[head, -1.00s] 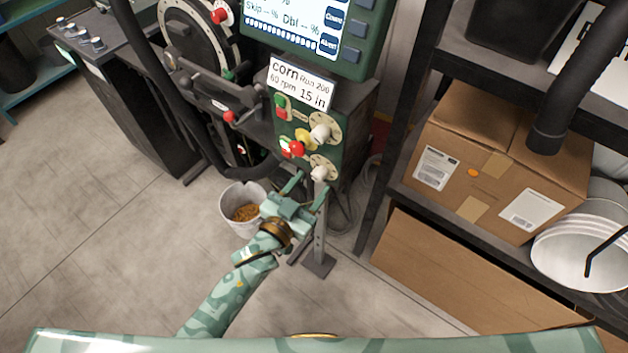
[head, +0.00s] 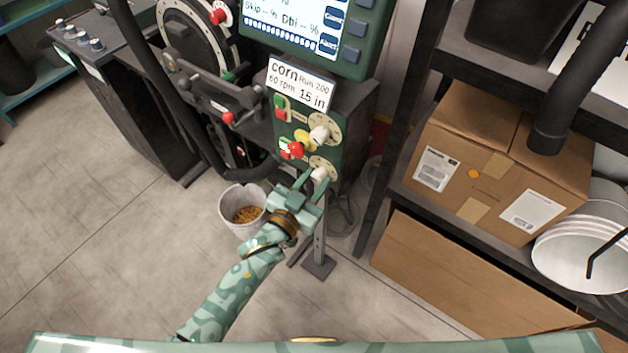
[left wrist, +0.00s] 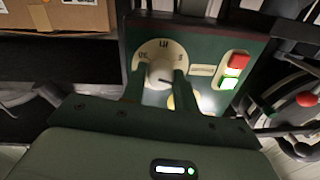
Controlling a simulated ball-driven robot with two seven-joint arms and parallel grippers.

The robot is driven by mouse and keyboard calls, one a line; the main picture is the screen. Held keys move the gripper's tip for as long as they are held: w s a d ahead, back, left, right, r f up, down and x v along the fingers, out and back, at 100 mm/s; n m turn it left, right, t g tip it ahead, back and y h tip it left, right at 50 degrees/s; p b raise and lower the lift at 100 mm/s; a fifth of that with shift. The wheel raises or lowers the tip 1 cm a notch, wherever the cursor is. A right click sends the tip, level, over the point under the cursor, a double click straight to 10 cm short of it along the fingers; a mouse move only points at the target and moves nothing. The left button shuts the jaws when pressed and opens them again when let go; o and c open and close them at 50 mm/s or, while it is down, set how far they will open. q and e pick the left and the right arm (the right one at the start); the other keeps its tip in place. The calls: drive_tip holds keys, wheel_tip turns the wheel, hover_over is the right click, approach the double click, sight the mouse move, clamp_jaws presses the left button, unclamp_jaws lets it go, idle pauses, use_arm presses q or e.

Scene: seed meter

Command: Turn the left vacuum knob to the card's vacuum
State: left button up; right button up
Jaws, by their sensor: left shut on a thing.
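The dial's marks are too small to read surely. My right gripper is out of view.
A monitor (head: 320,30) stands above the card. A bucket of grain (head: 242,212) is on the floor at left; a shelf with a cardboard box (head: 480,150) is at right.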

use_arm(q)
drive_tip(key=m+b, duration=0.1)
drive_tip(key=m, duration=0.4)
drive_tip(key=shift+f, duration=0.15)
drive_tip(key=shift+m+h+b, duration=0.3)
drive_tip(key=shift+m+b, duration=0.2)
drive_tip(key=shift+m, duration=1.8)
drive_tip(key=o, duration=1)
drive_tip(key=shift+c, duration=0.2)
